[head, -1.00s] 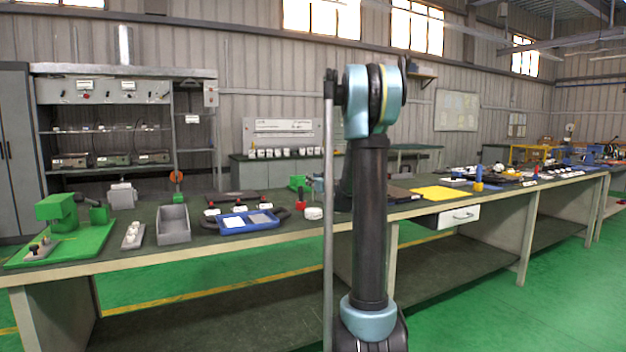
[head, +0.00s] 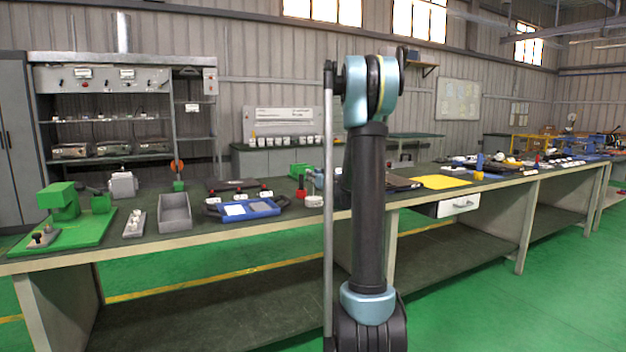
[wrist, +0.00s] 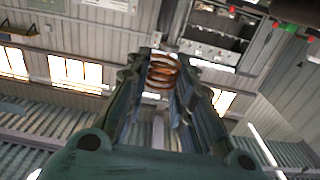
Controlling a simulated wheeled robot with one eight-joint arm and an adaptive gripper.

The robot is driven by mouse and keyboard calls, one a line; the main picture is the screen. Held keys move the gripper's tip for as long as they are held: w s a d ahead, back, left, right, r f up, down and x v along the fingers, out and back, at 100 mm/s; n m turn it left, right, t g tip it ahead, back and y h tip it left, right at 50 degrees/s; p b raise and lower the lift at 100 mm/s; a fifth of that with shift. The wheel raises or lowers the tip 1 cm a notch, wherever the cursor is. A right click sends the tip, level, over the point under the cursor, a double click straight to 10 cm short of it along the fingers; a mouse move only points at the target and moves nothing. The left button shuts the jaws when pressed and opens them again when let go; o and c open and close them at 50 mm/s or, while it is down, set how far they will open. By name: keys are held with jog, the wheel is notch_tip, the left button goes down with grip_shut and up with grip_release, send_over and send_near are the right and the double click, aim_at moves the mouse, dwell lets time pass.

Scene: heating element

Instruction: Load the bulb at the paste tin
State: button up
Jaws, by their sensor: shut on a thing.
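My gripper (wrist: 163,75) is shut on a copper-coloured wire coil (wrist: 164,71), held between the fingertips in the wrist view. In the head view my upright arm shows, but I cannot make out the gripper or the coil. A small white round tin (head: 314,202), possibly the paste tin, stands near the bench's front edge, just left of my arm and apart from the gripper. I cannot pick out a bulb for certain.
A blue tray (head: 283,203), a grey open bin (head: 174,228) and a green press (head: 62,203) stand on the long bench. A red-based holder (head: 301,192) is beside the tin. A yellow sheet (head: 441,182) lies right of my arm. Green floor is open in front.

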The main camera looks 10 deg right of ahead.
jog(key=shift+f, duration=0.55)
dwell(1.8)
jog(key=shift+r, duration=0.1)
jog(key=shift+r, duration=3.4)
